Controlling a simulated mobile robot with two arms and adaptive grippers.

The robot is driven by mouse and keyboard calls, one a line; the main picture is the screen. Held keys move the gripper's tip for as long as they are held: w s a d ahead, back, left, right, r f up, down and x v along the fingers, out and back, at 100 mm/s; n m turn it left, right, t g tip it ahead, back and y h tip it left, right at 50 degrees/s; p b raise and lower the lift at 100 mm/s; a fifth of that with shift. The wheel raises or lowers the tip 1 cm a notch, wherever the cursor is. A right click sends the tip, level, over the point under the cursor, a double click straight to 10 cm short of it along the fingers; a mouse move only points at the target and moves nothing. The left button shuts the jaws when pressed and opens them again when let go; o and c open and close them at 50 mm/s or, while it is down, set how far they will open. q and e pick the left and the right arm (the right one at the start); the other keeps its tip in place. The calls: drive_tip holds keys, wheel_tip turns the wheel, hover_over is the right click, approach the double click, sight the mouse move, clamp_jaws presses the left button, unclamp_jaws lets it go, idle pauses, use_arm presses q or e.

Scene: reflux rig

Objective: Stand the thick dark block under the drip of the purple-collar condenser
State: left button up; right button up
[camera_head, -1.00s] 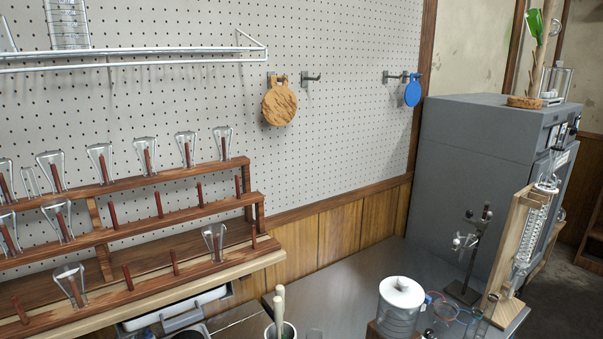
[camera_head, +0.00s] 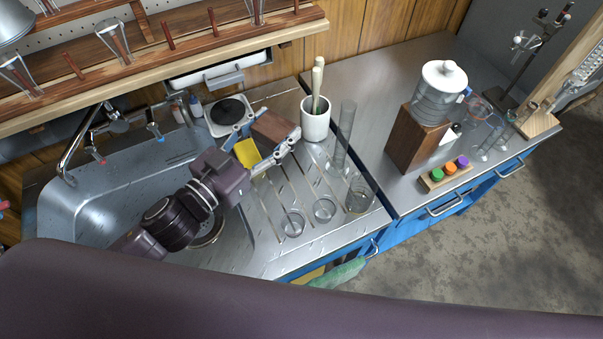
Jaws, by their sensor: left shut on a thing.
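My left gripper (camera_head: 268,138) is over the ribbed drainboard, just right of the sink, with its fingers on either side of a reddish-brown block (camera_head: 275,129). It is shut on this block, and the fingers hide part of it. I cannot tell whether the block touches the surface below. A glass coiled condenser (camera_head: 588,68) on a pale wooden stand (camera_head: 540,123) shows at the right edge. Its collar colour cannot be made out, and its upper part is cut off. My right gripper is not in view.
A brown block (camera_head: 406,143) bears a white-lidded jar (camera_head: 440,92). Near it are a small rack with green, orange and purple caps (camera_head: 445,175) and a metal clamp stand (camera_head: 530,60). A white pestle cup (camera_head: 316,122) and glass vessels (camera_head: 360,194) stand right of the gripper.

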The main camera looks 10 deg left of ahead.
use_arm(q)
drive_tip(key=shift+w+f+m+g+h, duration=0.25)
drive_tip(key=shift+m+g+h, duration=0.2)
drive_tip(key=shift+h, duration=0.25)
drive_tip(key=shift+f, duration=0.4)
drive_tip(key=b, duration=0.3)
hover_over(281, 186)
wheel_tip(281, 186, down, 16)
drive_tip(key=shift+w+r, duration=0.1)
drive_tip(key=shift+r, duration=0.15)
drive_tip(key=shift+f, duration=1.9)
drive_tip(key=shift+f+b, duration=0.1)
drive_tip(key=shift+b, duration=0.25)
drive_tip(key=o, duration=1)
